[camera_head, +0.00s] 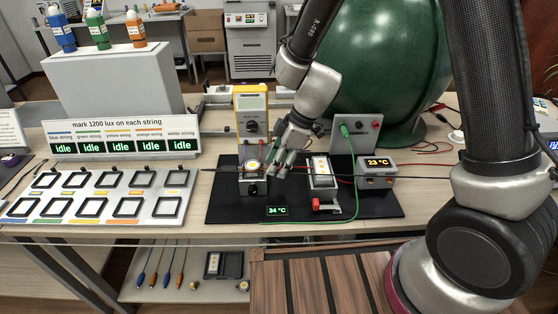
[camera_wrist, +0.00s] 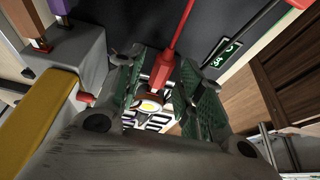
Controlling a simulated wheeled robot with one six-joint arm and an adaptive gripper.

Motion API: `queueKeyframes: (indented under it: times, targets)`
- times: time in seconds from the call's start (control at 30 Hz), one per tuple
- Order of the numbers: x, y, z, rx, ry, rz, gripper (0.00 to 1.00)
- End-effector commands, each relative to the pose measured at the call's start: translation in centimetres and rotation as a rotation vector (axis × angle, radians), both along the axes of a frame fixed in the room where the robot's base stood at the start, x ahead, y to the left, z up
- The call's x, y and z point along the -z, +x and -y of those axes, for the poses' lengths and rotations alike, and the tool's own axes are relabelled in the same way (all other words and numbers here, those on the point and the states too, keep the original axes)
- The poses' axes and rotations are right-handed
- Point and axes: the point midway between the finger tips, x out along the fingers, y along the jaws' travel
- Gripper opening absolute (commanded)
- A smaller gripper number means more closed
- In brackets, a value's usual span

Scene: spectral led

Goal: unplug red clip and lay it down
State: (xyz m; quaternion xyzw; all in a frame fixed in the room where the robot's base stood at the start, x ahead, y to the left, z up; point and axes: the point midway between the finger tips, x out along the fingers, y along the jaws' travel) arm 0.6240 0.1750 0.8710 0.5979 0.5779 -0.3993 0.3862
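In the wrist view the red clip (camera_wrist: 162,72) sits between my gripper's two green-padded fingers, with a red lead running up from it. My gripper (camera_wrist: 165,88) is open, and gaps show between the clip and the pads. A glowing yellow LED (camera_wrist: 150,106) lies just beyond the clip. In the head view my gripper (camera_head: 280,160) is low over the black mat (camera_head: 230,208), right beside the small holder with the lit LED (camera_head: 253,165). The clip's contact point is hidden there by the fingers.
A yellow multimeter (camera_head: 252,108) stands behind the holder. To the right are a white LED module (camera_head: 320,170), a grey 23 °C box (camera_head: 378,170) and a supply box (camera_head: 357,134) with a green lead. A 34 °C display (camera_head: 277,211) lies on the mat's front, with bare mat around it.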

Motion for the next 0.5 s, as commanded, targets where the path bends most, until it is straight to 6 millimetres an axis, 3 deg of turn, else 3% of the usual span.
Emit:
queueKeyframes:
  times: [0.03, 0.17, 0.23, 0.27, 0.33, 0.5]
  targets:
    - [-0.01, 0.00, 0.01, 0.000, 0.000, 0.000, 0.23]
    - [-0.01, 0.00, 0.02, 0.000, 0.000, 0.000, 0.00]
    - [-0.01, 0.00, 0.02, 0.000, 0.000, 0.000, 0.00]
    - [-0.01, 0.00, 0.02, 0.000, 0.000, 0.000, 0.13]
    - [-0.01, 0.00, 0.02, 0.000, 0.000, 0.000, 0.01]
    - [-0.02, 0.00, 0.04, 0.000, 0.000, 0.000, 0.00]
